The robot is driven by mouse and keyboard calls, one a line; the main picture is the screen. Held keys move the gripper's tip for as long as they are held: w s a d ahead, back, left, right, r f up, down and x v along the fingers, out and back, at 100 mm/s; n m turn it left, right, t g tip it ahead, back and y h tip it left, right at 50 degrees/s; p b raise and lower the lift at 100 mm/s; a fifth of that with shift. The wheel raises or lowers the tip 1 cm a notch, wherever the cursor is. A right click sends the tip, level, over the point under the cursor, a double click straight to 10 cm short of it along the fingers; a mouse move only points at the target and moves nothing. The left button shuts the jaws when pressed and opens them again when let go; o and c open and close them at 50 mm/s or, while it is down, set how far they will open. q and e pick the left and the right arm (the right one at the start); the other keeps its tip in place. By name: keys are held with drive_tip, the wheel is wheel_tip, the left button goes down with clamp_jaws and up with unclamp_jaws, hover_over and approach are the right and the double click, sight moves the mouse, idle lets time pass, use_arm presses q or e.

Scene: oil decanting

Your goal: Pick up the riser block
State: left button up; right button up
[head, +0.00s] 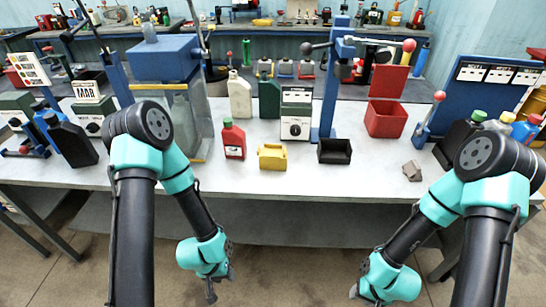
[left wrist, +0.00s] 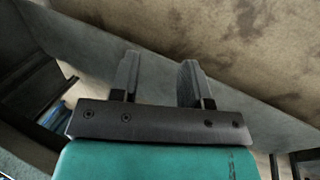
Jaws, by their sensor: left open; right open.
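A small grey-brown block (head: 412,170), which looks like the riser block, lies at an angle on the right part of the white bench, near its front edge. My left gripper (head: 211,290) hangs below and in front of the bench edge, far to the left of the block. In the left wrist view, its two fingers (left wrist: 160,80) stand apart with nothing between them. My right gripper (head: 368,293) is low in front of the bench, below the block and slightly left of it; its fingers are small and partly cut off by the picture's lower edge.
A black open bin (head: 334,158), a yellow container (head: 272,157) and a red bottle (head: 233,140) stand left of the block. A red bin (head: 386,119) stands behind it. Dark bottles (head: 455,143) stand at the right. The bench top (head: 370,172) around the block is clear.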

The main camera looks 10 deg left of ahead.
use_arm(q)
drive_tip(key=o, duration=1.1)
